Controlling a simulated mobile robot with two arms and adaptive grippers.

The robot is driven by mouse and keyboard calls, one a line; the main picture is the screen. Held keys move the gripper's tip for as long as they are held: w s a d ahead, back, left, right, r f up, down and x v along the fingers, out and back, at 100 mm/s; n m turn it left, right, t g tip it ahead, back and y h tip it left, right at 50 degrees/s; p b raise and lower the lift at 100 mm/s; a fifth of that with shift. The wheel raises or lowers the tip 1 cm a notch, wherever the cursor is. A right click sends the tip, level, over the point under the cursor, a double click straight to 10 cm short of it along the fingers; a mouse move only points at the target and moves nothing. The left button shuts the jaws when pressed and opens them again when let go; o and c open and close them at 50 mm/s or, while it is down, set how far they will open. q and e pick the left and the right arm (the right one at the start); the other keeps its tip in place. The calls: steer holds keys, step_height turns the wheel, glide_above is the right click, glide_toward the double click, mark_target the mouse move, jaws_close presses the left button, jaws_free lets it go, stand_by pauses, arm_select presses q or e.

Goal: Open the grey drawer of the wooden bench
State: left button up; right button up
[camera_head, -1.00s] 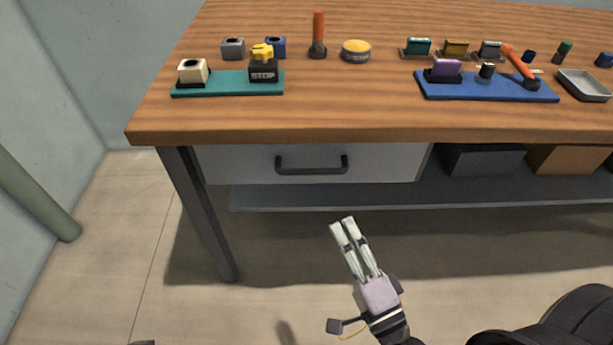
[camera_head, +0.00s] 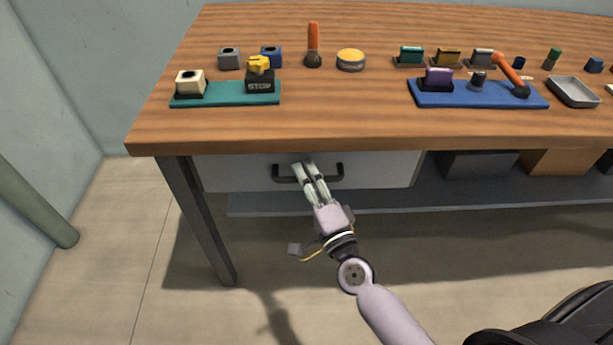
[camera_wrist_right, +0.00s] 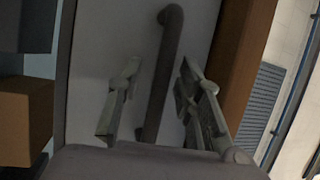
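The grey drawer (camera_head: 390,170) sits under the left part of the wooden bench top (camera_head: 330,120) and looks closed. Its dark bar handle (camera_head: 338,172) runs along the drawer front. My right gripper (camera_head: 309,166) is at the handle, its fingertips overlapping the bar in the head view. In the right wrist view the handle (camera_wrist_right: 165,70) passes between the two fingers of my right gripper (camera_wrist_right: 158,85). The fingers stand apart, with a gap on each side of the bar. My left gripper is not in view.
A table leg (camera_head: 200,220) stands left of the drawer. A lower shelf (camera_head: 380,200) runs beneath it, with dark and brown boxes (camera_head: 553,162) to the right. Teal (camera_head: 225,95) and blue (camera_head: 465,95) mats with several small items lie on the bench top.

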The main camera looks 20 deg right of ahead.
steer(key=shift+c, duration=0.6)
jaws_close()
stand_by(0.3)
